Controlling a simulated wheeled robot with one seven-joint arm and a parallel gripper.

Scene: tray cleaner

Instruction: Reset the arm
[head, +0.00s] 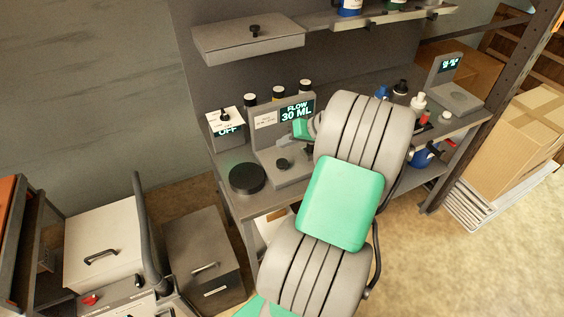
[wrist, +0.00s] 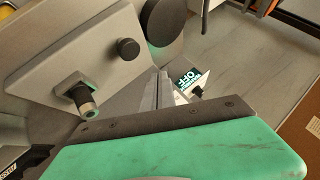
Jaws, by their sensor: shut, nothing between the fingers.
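My arm (head: 340,200), grey with green covers, reaches from the bottom of the head view up over the workbench. Its end bends left in front of the dispenser with the "FLOW 30 ML" screen (head: 297,110). My gripper is mostly hidden behind the arm in the head view. In the wrist view my gripper (wrist: 162,82) shows narrow fingers, shut and empty, beyond my green wrist cover. The dispenser's nozzle (wrist: 87,104) and black knob (wrist: 128,47) are left of the fingers, apart from them. The small "OFF" screen (wrist: 189,77) is just beyond them to the right.
A black round disc (head: 247,178) lies at the bench's left end. Small bottles (head: 418,102) and a scale-like device (head: 457,97) stand at the right. A shelf with a lidded box (head: 250,40) hangs above. A grey bin (head: 203,262) stands below left; open floor is at lower right.

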